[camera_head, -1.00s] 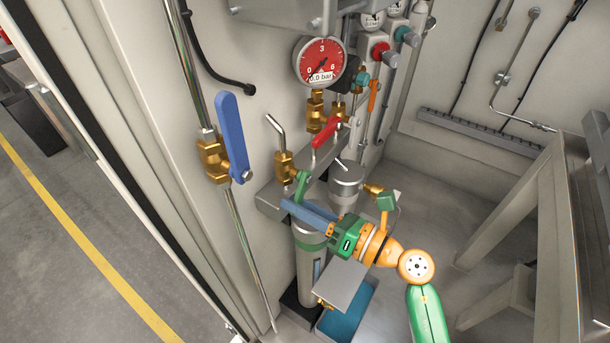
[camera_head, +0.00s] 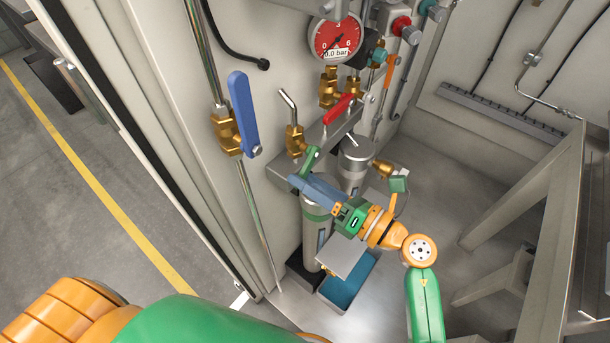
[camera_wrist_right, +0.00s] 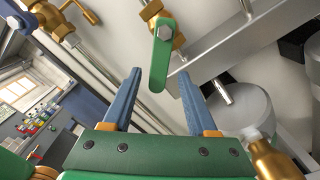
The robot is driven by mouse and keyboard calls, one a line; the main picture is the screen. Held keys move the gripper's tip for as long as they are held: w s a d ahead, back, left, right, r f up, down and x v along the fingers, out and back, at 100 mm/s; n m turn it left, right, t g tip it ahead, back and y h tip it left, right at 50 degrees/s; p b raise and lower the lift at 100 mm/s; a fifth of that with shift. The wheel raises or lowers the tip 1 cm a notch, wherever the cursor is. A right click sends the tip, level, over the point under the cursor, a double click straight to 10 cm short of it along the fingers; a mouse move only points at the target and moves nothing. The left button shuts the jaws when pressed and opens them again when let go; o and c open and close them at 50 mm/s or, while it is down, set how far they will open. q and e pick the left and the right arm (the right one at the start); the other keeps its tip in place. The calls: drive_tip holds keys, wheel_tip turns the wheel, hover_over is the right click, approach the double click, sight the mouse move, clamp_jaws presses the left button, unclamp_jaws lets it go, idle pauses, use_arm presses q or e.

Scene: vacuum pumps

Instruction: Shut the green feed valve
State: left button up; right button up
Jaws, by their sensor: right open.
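The green feed valve handle (camera_head: 311,160) is a short flat lever on a brass body, at the middle of the head view. In the right wrist view the green handle (camera_wrist_right: 162,58) hangs from a hex bolt, its lower end pointing between the fingers. My right gripper (camera_head: 303,183) has two blue fingers and is close to the handle. It is open, with a finger on each side of the lever in the wrist view (camera_wrist_right: 160,85) and visible gaps on both sides. My left gripper is not in view; part of my left arm shows at the lower left.
A large blue-handled valve (camera_head: 243,115) stands to the left on a pipe. A red lever (camera_head: 338,109) and a red gauge (camera_head: 337,40) are above. Metal cylinders (camera_head: 317,225) stand below, near a blue tray (camera_head: 348,284). A grey frame (camera_head: 525,210) stands to the right.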

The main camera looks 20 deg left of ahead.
drive_tip(key=shift+s+d, duration=0.15)
drive_tip(key=shift+d, duration=0.3)
drive_tip(key=v, duration=0.6)
drive_tip(key=shift+p, duration=0.45)
